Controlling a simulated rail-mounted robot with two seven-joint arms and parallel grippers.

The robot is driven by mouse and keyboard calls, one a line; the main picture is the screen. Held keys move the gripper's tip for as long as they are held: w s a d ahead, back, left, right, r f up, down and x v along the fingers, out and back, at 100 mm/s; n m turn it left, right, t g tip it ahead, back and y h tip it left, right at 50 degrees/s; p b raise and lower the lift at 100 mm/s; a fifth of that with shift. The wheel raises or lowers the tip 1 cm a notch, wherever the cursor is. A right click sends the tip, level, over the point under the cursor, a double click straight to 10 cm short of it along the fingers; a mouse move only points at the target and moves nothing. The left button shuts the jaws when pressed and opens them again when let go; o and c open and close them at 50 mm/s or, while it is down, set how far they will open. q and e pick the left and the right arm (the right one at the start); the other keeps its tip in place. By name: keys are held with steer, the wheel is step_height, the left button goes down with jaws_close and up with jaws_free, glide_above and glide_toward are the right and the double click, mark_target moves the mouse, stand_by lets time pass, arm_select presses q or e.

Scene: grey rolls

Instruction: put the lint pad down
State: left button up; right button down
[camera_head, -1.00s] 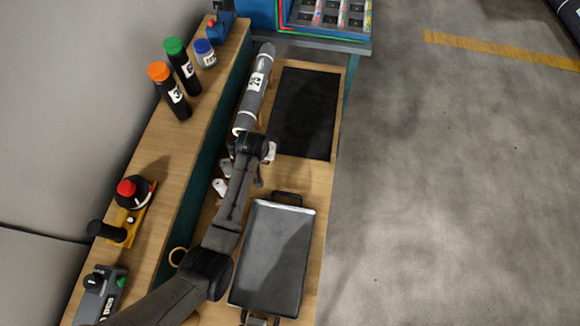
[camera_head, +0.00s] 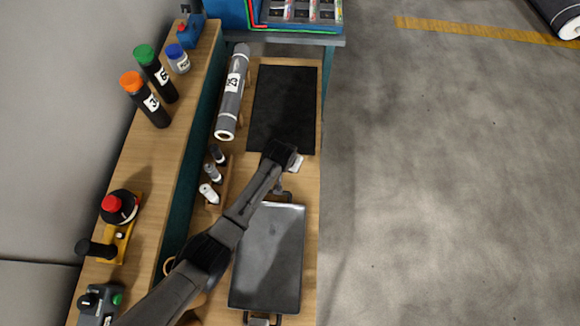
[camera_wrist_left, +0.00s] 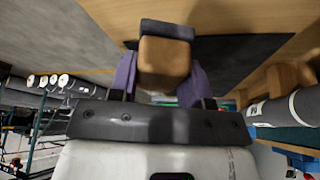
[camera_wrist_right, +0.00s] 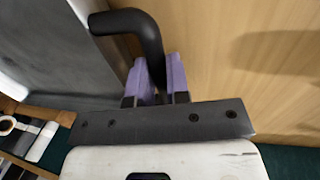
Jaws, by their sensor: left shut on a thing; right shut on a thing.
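My left gripper (camera_head: 295,163) is at the near edge of the black mat (camera_head: 284,105), by its right corner. In the left wrist view its fingers (camera_wrist_left: 162,75) are shut on the lint pad (camera_wrist_left: 164,58), a tan block with a dark grey strip along its top in that view. The mat lies behind the pad there; I cannot tell whether they touch. The pad is hidden by my arm in the head view. My right gripper (camera_wrist_right: 158,75) is shut on a black bent handle (camera_wrist_right: 135,22) at the near end of the grey tray (camera_head: 268,258).
A grey roll (camera_head: 232,88) lies left of the mat. A small rack (camera_head: 222,182) with small rollers sits between it and the tray. Bottles (camera_head: 145,98), a red-topped device (camera_head: 117,207) and other tools stand on the left shelf. Open floor is at right.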

arm_select(q)
steer(key=shift+f, duration=2.75)
steer(key=shift+f, duration=0.1)
steer(key=o, duration=1)
steer(key=shift+v, duration=2.85)
steer(key=shift+o, duration=0.5)
